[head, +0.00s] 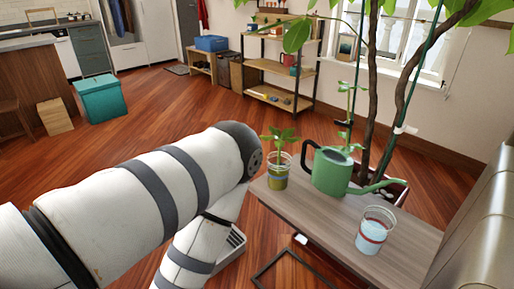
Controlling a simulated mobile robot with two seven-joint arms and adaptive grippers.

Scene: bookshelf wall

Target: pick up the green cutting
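A green leafy cutting (281,135) stands upright in a glass jar (278,177) with a yellow-green lower part. The jar is at the left end of a narrow wooden tabletop (331,222). My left arm comes in from the left, bends just left of the jar and goes down towards the floor. Its gripper cannot be made out. My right arm and gripper are out of the picture. Other small green leaves show behind the watering can, and I cannot tell what they grow from.
A green watering can (332,172) with a dark handle stands right of the jar, its spout pointing right. A glass of bluish liquid (374,232) is near the front edge. A tall potted tree (373,110) rises behind. Open wooden floor (180,110) lies farther back.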

